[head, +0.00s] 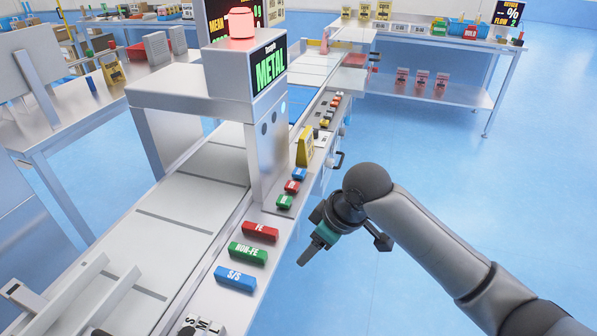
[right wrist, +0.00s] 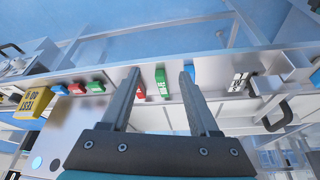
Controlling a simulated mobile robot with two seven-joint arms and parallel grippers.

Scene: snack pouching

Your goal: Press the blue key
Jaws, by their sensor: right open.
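Small blue (head: 299,174), red (head: 292,186) and green (head: 285,201) keys sit in a row on the conveyor's side ledge, below the metal detector head. The blue key is farthest from me; in the right wrist view it shows at the left (right wrist: 59,90). My right gripper (head: 312,236) is to the right of the ledge in the head view, apart from the keys. In the right wrist view its fingers (right wrist: 160,74) are spread and empty. My left gripper is not in view.
Larger red FE (head: 261,231), green NON-FE (head: 248,253) and blue S/S (head: 235,278) blocks lie nearer on the same ledge. A yellow test tag (head: 305,146) stands just beyond the blue key. Open blue floor (head: 400,150) lies to the right.

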